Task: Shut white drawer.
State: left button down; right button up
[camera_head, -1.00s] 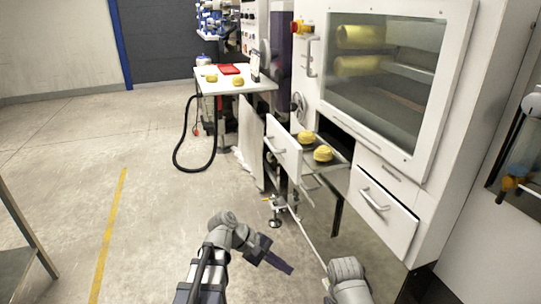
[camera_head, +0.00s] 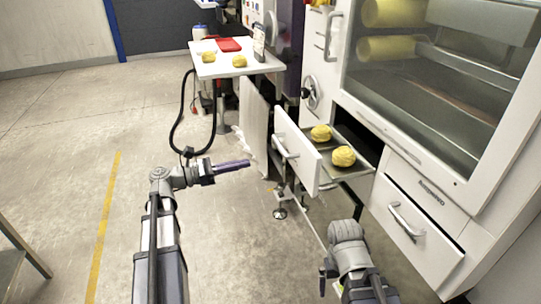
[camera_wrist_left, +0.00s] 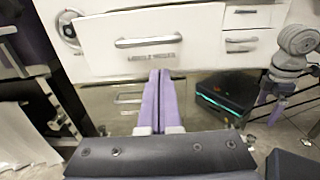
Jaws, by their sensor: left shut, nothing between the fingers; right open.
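The white drawer (camera_head: 296,150) stands pulled out from the machine, its handle on the front panel. Behind the panel a tray (camera_head: 350,171) holds two yellow rounded pieces (camera_head: 343,157). In the left wrist view the drawer's white front (camera_wrist_left: 100,48) with its handle spans the upper part. My left gripper (camera_head: 247,163) is shut and empty, left of the drawer front and apart from it in the head view. Its purple fingers (camera_wrist_left: 160,76) point toward the front's lower edge in the wrist view. My right gripper (camera_head: 322,280) is low, in front of the machine; its fingers are mostly hidden.
A second white drawer (camera_head: 412,233) at the lower right looks slightly out. A glass-fronted cabinet (camera_head: 440,85) rises above. A side table (camera_head: 240,67) with a red tray and yellow pieces stands behind. A black hose (camera_head: 172,130) hangs there.

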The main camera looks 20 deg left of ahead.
aim_at(342, 152)
pick_arm(q)
jog(key=x, duration=1.3)
jog(key=shift+w+d, duration=0.25)
jog(key=x, duration=2)
jog(key=shift+w+f, duration=0.1)
jog(key=shift+w+d, duration=0.15)
jog(key=shift+d, duration=0.05)
pick_arm(e)
jog(key=shift+a, duration=0.1)
pick_arm(q)
jog(key=shift+w+d, duration=0.1)
